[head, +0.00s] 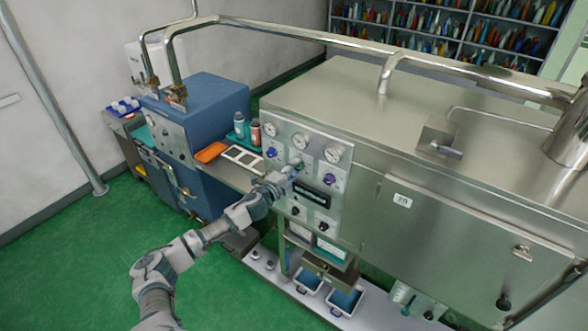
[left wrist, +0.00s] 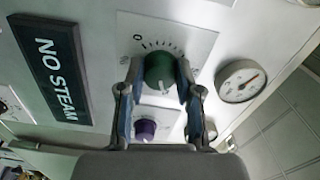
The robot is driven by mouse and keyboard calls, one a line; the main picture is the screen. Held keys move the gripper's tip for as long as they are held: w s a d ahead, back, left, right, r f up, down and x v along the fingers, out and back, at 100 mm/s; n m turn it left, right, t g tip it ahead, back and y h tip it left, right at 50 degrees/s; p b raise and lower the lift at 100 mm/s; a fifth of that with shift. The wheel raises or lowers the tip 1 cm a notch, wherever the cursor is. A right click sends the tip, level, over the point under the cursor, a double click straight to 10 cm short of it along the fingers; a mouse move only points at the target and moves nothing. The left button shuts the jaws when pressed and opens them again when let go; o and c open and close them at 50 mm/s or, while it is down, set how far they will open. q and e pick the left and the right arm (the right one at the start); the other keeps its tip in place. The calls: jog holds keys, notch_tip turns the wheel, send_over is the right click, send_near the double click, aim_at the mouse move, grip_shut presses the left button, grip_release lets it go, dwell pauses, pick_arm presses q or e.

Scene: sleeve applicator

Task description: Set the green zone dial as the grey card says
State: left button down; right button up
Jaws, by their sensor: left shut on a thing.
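The green zone dial (left wrist: 159,70) sits on a pale plate with a printed scale, its "0" at the upper left. My left gripper (left wrist: 157,88) has one finger on each side of the dial and is shut on it. In the head view this gripper (head: 290,171) reaches the steel front panel and mostly hides the dial. My right gripper is not in view.
A purple dial (left wrist: 145,129) and a round gauge (left wrist: 240,81) are close to the green dial. A dark "NO STEAM" sign (left wrist: 55,68) is left of it. A blue dial (head: 272,152) and more gauges (head: 333,152) share the panel. Green floor (head: 70,265) lies open at left.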

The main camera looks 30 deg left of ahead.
pick_arm(q)
jog(key=c, duration=0.8)
grip_release()
jog(key=shift+d+f, duration=0.25)
jog(key=shift+o, duration=0.2)
jog(key=shift+r, duration=0.1)
jog(key=shift+s, duration=0.1)
jog(key=s, duration=1.1)
jog(key=shift+s+a, duration=0.35)
jog(key=shift+a, duration=0.05)
jog(key=shift+a, duration=0.1)
